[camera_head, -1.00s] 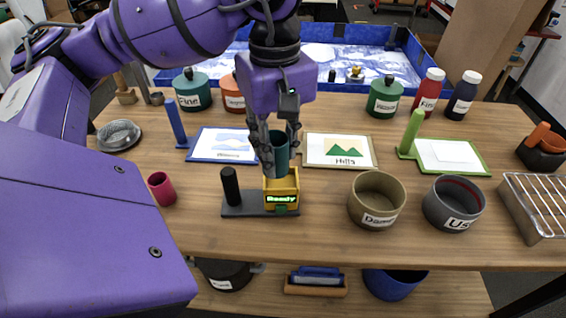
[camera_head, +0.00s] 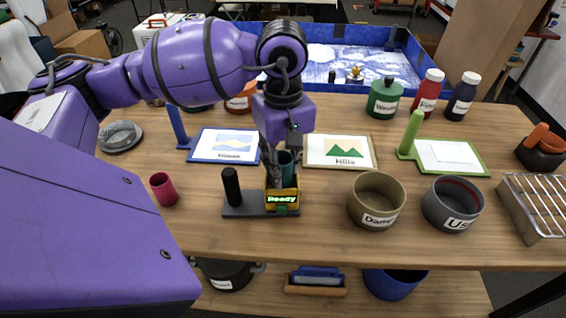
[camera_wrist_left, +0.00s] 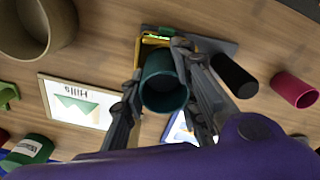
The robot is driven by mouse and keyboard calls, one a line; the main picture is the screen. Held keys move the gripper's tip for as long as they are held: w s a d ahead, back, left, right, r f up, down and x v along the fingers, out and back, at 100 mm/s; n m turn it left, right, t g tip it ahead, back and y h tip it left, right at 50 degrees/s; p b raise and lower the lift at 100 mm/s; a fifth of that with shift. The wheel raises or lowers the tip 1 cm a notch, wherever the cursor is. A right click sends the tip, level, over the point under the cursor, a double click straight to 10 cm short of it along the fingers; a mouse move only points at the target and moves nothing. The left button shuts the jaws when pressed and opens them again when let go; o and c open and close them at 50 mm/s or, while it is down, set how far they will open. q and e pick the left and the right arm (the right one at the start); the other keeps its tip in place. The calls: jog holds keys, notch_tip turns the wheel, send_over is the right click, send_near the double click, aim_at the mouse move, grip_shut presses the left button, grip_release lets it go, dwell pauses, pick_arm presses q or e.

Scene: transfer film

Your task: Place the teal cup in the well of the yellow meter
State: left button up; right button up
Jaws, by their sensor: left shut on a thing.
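The teal cup (camera_head: 287,163) is upright between the fingers of my left gripper (camera_head: 279,172), which is shut on it. In the left wrist view the teal cup (camera_wrist_left: 163,101) shows its open rim between the two fingers (camera_wrist_left: 163,88). The yellow meter (camera_head: 284,205) stands on a dark base and its display reads "Ready". The cup's lower part is hidden at the meter's top, and I cannot tell whether it rests on the well floor. In the wrist view the cup covers most of the yellow meter (camera_wrist_left: 155,41). My right gripper is not in view.
A black post (camera_head: 231,186) stands on the base left of the meter. A crimson cup (camera_head: 163,189) is further left. The "Damp" bowl (camera_head: 377,187) and "Us" bowl (camera_head: 453,203) are right. The blue-framed picture (camera_head: 222,145) and "Hills" picture (camera_head: 339,151) lie behind.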

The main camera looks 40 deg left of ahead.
pick_arm(q)
jog(key=shift+f, duration=0.2)
jog(key=o, duration=1.1)
notch_tip(320, 180, up, 12)
jog(key=shift+r, duration=0.25)
